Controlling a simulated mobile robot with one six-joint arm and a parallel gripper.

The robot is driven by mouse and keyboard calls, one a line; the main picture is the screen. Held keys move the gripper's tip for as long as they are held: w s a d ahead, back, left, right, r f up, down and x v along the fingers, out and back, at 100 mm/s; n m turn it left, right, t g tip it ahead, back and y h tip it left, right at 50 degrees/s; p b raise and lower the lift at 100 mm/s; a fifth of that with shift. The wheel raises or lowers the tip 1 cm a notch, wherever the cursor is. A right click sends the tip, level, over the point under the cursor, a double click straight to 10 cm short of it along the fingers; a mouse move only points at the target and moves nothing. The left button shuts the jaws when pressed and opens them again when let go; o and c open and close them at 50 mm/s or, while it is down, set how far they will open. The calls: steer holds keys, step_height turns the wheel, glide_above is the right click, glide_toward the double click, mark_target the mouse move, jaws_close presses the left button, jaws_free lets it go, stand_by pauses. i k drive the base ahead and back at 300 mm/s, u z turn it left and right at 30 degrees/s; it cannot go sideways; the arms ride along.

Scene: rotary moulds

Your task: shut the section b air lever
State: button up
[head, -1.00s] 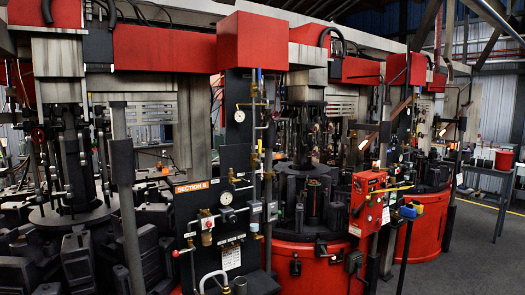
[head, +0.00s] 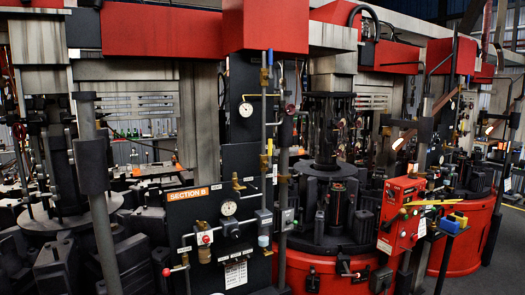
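The section B panel (head: 240,272) is a dark upright board left of centre, with an orange "SECTION B" label (head: 188,195). It carries a round white gauge (head: 229,208), a small brass valve (head: 237,183) above the gauge, and a red-knobbed fitting (head: 206,239) on its left. A red-tipped handle (head: 167,272) sticks out at the lower left. Brass fittings (head: 266,78) sit on the pipe above. Which part is the air lever, and its position, I cannot tell at this size. My gripper is not in view.
A red control box (head: 400,215) with a yellow bar stands to the right, beside a post with blue and yellow parts (head: 455,221). Round red machine bases (head: 335,275) stand behind. A grey post (head: 103,220) rises at the left. Some floor shows at the far right.

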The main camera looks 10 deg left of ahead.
mark_target(270, 153)
steer(key=u, duration=0.5)
steer(key=i, duration=1.3)
steer(key=u, duration=0.1)
steer(key=k, duration=0.5)
steer(key=u, duration=1.4)
